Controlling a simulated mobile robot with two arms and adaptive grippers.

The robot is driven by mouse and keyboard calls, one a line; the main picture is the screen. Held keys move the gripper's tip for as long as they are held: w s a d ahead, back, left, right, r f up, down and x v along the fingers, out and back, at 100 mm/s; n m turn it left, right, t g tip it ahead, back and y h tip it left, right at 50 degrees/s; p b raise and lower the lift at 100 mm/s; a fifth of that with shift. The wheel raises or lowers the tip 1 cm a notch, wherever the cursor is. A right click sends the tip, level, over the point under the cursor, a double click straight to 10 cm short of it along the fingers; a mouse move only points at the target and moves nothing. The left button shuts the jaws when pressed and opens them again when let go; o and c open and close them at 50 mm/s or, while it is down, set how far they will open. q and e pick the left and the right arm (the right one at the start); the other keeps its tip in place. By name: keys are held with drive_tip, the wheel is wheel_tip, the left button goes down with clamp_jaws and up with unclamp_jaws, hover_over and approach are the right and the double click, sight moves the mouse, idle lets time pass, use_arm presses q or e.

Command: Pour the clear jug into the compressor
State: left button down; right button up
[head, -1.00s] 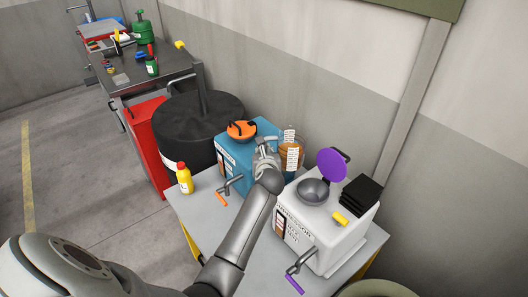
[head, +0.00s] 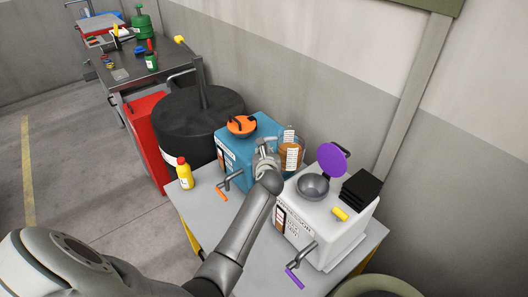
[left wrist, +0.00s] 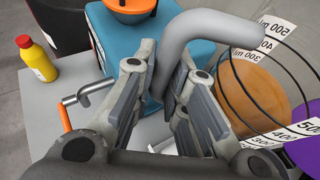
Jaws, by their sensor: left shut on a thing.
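The clear jug (head: 291,155) holds amber-brown liquid and has white scale labels. It looks upright, above the bench between the blue machine and the compressor. My left gripper (head: 266,160) is shut on its grey handle, which also shows between the fingers (left wrist: 160,92) in the left wrist view; the jug (left wrist: 262,80) is to their right. The white compressor (head: 318,225) stands to the right of the jug. Its round purple lid (head: 331,160) is raised and its grey bowl-shaped opening (head: 313,187) is uncovered. My right gripper is not in view.
The blue machine (head: 233,160) with an orange cap (head: 241,125) stands left of the jug. A yellow bottle (head: 185,173) is on the bench's left end. Black pads (head: 360,190) and a yellow piece (head: 340,214) lie on the compressor. A wall is close behind.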

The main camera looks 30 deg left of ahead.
use_arm(q)
drive_tip(key=shift+f, duration=0.6)
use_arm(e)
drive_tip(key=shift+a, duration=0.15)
use_arm(q)
drive_tip(key=shift+r+y, duration=0.3)
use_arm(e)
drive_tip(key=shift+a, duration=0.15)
use_arm(q)
drive_tip(key=shift+d+r+m, duration=0.1)
drive_tip(key=shift+r+m, duration=0.1)
drive_tip(key=shift+m, duration=0.1)
drive_tip(key=shift+d+r+t+y, duration=0.1)
drive_tip(key=shift+r+t+y, duration=0.15)
drive_tip(key=shift+t+y, duration=0.05)
drive_tip(key=shift+r+m, duration=0.25)
drive_tip(key=shift+m, duration=0.05)
drive_tip(key=shift+d+r+t+y, duration=0.1)
drive_tip(key=shift+r+t+y, duration=0.2)
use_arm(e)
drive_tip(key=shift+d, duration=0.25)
use_arm(q)
drive_tip(key=shift+s+d+r+m+y, duration=0.15)
drive_tip(key=shift+r+m+y, duration=0.15)
drive_tip(key=shift+r, duration=0.15)
drive_tip(key=shift+d+r+m+t+y, duration=0.3)
drive_tip(key=shift+r+m+t, duration=0.1)
drive_tip(key=shift+r+t, duration=0.15)
